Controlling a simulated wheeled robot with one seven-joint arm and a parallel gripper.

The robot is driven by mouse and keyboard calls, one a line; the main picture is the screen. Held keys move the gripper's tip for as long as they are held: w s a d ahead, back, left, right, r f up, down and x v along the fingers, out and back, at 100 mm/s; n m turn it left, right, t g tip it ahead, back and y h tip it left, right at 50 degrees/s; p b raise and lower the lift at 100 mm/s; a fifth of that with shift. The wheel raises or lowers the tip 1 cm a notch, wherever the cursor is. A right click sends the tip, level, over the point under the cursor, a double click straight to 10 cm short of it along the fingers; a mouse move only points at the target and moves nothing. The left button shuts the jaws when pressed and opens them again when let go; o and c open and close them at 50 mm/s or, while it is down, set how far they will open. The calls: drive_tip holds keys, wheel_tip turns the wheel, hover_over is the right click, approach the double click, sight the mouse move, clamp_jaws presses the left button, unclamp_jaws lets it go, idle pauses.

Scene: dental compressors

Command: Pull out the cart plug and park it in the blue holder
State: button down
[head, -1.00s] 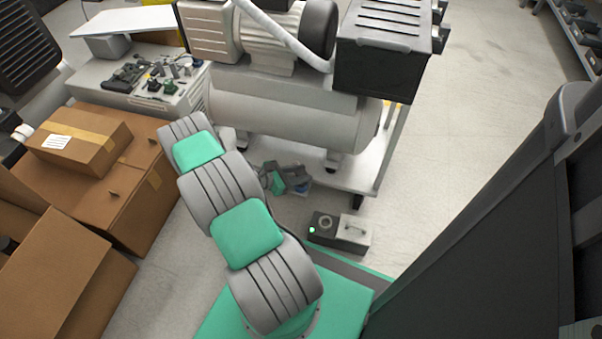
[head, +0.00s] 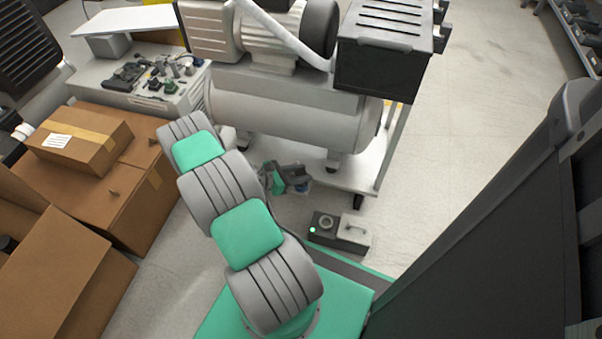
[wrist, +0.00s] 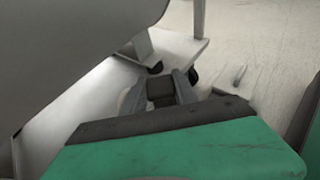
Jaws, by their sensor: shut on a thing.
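My gripper (head: 296,179) is beside the lower front edge of the white compressor cart (head: 352,174), low down and left of its front caster. In the wrist view my gripper (wrist: 161,84) is shut on a dark block, which looks like the cart plug (wrist: 160,91). The plug's far end and any cord are hard to make out. A small patch of blue, likely the blue holder (head: 302,188), shows just under my gripper by the cart edge and is mostly hidden. I cannot tell whether the plug touches it.
A dark floor box (head: 325,226) with a round socket and a green light stands in front of the cart. The grey tank (head: 290,115) overhangs my gripper. Cardboard boxes (head: 85,150) fill the left. Open floor (head: 470,130) lies to the right.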

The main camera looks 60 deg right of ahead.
drive_tip(key=shift+f+b, duration=0.55)
drive_tip(key=shift+f, duration=0.1)
drive_tip(key=c, duration=1.3)
unclamp_jaws()
drive_tip(key=shift+o, duration=0.2)
drive_tip(key=p+v, duration=0.2)
drive_tip(key=v, duration=0.9)
drive_tip(key=shift+p, duration=0.3)
